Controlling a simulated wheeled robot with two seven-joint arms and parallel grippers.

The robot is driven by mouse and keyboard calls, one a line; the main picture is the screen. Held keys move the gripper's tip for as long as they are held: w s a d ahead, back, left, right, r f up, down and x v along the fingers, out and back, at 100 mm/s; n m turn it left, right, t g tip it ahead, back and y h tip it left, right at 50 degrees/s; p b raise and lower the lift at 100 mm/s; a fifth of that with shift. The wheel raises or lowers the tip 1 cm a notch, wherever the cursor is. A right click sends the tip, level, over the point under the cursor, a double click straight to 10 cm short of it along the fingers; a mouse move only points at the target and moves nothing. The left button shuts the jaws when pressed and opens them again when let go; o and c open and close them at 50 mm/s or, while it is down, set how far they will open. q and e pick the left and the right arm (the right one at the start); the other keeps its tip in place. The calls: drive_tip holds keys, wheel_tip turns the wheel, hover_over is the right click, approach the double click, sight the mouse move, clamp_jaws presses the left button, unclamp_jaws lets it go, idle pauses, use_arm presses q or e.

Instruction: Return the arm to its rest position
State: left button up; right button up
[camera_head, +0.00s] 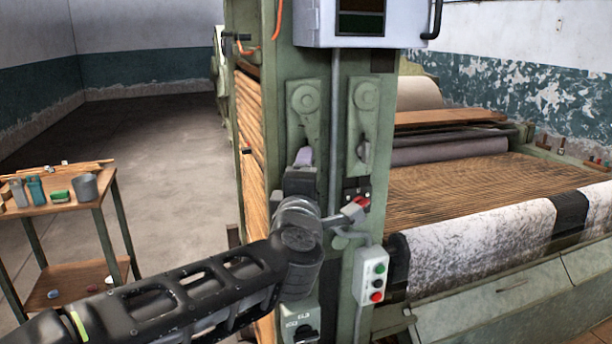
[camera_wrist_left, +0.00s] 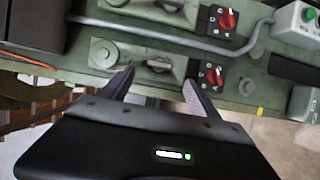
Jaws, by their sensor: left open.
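My left arm (camera_head: 185,295) reaches in from the lower left in the head view. Its gripper (camera_head: 303,158) is raised in front of the green machine column (camera_head: 345,70), and the wrist hides part of the column. In the left wrist view the gripper (camera_wrist_left: 158,82) has its two fingers spread apart with nothing between them. The fingertips point toward a lever plate (camera_wrist_left: 150,62) on the column. A red rotary switch (camera_wrist_left: 212,76) sits just beyond the right finger. I cannot tell whether the fingers touch the column. My right gripper is not in view.
A button box (camera_head: 371,276) on a bent conduit stands close right of the wrist. A grey cabinet (camera_head: 365,22) hangs above. The slatted machine bed (camera_head: 460,185) extends right. A wooden side table (camera_head: 50,203) with small containers stands left, with open floor (camera_head: 150,130) behind.

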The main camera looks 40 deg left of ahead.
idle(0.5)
use_arm(q)
drive_tip(key=w+d+f+m+h, duration=0.2)
drive_tip(key=w+d+f+m, duration=0.15)
drive_tip(key=f, duration=0.25)
drive_tip(key=w+d+f+m+h, duration=0.2)
drive_tip(key=d+f+m+h, duration=0.1)
drive_tip(key=f+m, duration=0.3)
drive_tip(key=w+d+f+m+h, duration=0.2)
drive_tip(key=w+d+f+m, duration=0.1)
drive_tip(key=f, duration=0.4)
drive_tip(key=s+d+f+m+g+h, duration=0.15)
drive_tip(key=d+f, duration=0.25)
drive_tip(key=f, duration=0.5)
drive_tip(key=s+d+f+m+g+h, duration=0.1)
drive_tip(key=d+f+m+g+h, duration=0.2)
drive_tip(key=f, duration=0.7)
drive_tip(key=s+d+f+m+g+h, duration=0.1)
drive_tip(key=s+d+f+g, duration=0.4)
drive_tip(key=s+f, duration=0.9)
drive_tip(key=s+d+f+m+g+h, duration=0.1)
drive_tip(key=s+d+f+m+g, duration=0.3)
drive_tip(key=s+d+f, duration=0.5)
drive_tip(key=s+f+g, duration=0.1)
drive_tip(key=s+f, duration=0.3)
drive_tip(key=f, duration=0.1)
drive_tip(key=shift+s+d+m, duration=0.3)
drive_tip(key=shift+s+d, duration=0.05)
drive_tip(key=shift+d, duration=0.05)
